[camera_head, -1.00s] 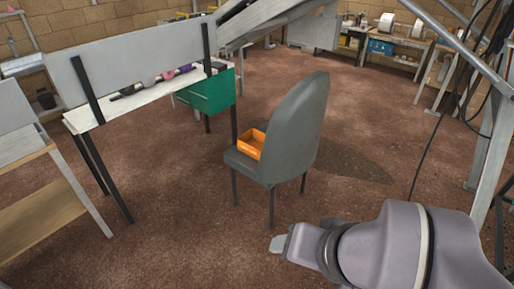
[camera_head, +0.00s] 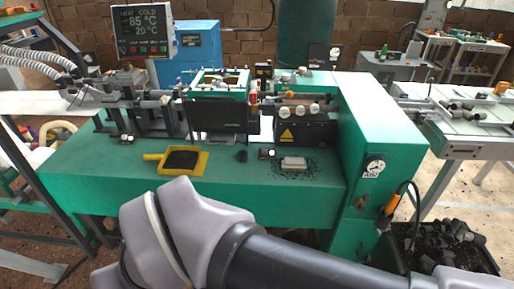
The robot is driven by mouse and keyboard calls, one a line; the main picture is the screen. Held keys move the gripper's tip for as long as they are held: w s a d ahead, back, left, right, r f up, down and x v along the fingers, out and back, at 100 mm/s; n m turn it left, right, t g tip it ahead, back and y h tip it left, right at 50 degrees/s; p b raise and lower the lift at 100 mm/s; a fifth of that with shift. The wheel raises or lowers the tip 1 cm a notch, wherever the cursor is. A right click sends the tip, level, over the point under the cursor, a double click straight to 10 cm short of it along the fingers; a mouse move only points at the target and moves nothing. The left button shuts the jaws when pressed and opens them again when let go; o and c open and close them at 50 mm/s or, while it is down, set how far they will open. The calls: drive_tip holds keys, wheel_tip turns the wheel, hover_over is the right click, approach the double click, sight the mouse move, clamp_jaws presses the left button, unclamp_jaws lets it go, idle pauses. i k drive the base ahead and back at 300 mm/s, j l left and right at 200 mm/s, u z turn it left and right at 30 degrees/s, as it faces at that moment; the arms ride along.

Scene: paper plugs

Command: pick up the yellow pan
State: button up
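The yellow pan (camera_head: 201,165) lies on the green machine bench (camera_head: 100,181), left of the middle of the view. It looks like a small dustpan with a dark inside and a short yellow handle (camera_head: 152,157) pointing left. My grey and black arm crosses the bottom of the view in front of the bench. My gripper is outside the view, so its distance from the pan and whether it is open cannot be seen.
A white brush or block (camera_head: 293,163) lies among dark crumbs right of the pan. A small black plug (camera_head: 241,155) stands between them. Machine parts (camera_head: 215,115) rise behind the pan. A bin of black scraps (camera_head: 440,245) stands at lower right.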

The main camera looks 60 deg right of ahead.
sight(178, 160)
drive_tip(key=z, duration=0.55)
drive_tip(key=u, duration=2.45)
drive_tip(key=z, duration=3.05)
drive_tip(key=i+j+z, duration=0.4)
drive_tip(key=j, duration=0.4)
drive_tip(key=i+j+z, duration=0.25)
drive_tip(key=j+z, duration=0.15)
drive_tip(key=j, duration=0.45)
drive_tip(key=i+j+z, duration=0.15)
drive_tip(key=j+z, duration=0.25)
drive_tip(key=j, duration=0.55)
drive_tip(key=j+z, duration=0.35)
drive_tip(key=j, duration=0.65)
